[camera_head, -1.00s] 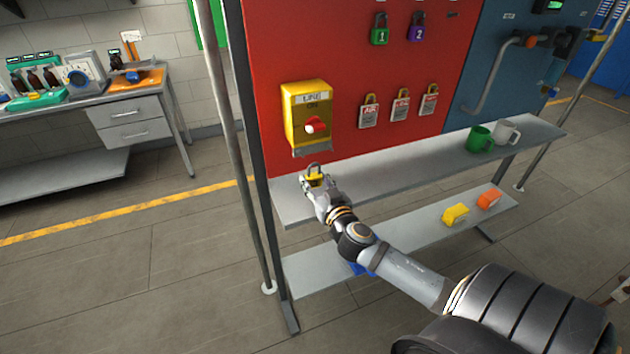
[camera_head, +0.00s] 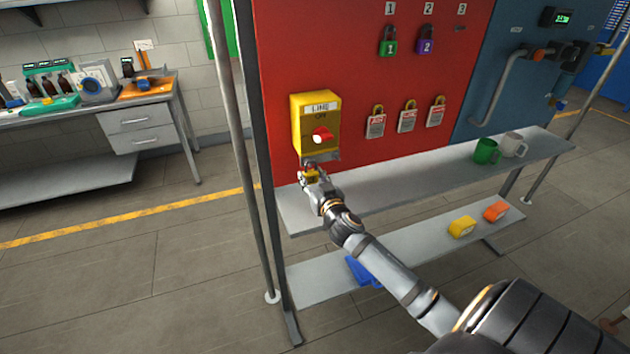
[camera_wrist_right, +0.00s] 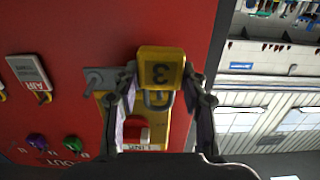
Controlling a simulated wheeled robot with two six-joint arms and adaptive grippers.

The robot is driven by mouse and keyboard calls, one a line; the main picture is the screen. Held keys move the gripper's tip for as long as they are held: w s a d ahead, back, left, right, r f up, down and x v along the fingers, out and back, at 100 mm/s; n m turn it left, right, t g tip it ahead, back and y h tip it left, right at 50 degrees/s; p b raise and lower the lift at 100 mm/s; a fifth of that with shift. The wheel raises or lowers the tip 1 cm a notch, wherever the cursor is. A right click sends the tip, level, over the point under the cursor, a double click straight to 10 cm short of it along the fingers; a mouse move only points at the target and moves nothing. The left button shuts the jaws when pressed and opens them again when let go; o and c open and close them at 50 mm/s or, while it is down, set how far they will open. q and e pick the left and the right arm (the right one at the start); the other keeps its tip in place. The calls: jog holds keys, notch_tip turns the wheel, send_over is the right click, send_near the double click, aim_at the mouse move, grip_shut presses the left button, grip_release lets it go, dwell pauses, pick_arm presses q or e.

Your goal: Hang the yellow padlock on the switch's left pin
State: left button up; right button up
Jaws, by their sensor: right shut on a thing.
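The yellow switch box (camera_head: 316,122) with a red knob (camera_head: 322,134) is mounted on the red board. A grey plate (camera_head: 321,158) juts out under it. My right gripper (camera_head: 312,177) is just below this plate, shut on the yellow padlock (camera_wrist_right: 161,67). The right wrist view, upside down, shows the padlock marked 3 between the fingertips (camera_wrist_right: 161,82), its grey shackle (camera_wrist_right: 158,100) toward the switch. One pin (camera_wrist_right: 93,80) shows on the plate's free side; the padlock covers the other end. I cannot tell whether the shackle touches a pin. My left gripper is out of view.
A metal post (camera_head: 234,140) stands left.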

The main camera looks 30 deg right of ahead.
jog(key=shift+w+d, duration=0.1)
jog(key=shift+w, duration=0.25)
jog(key=shift+w+d+f+b, duration=0.1)
jog(key=shift+w+f+b, duration=0.4)
jog(key=shift+w+b, duration=0.1)
jog(key=o, duration=1.3)
jog(key=v, duration=1.2)
jog(key=shift+s, duration=0.1)
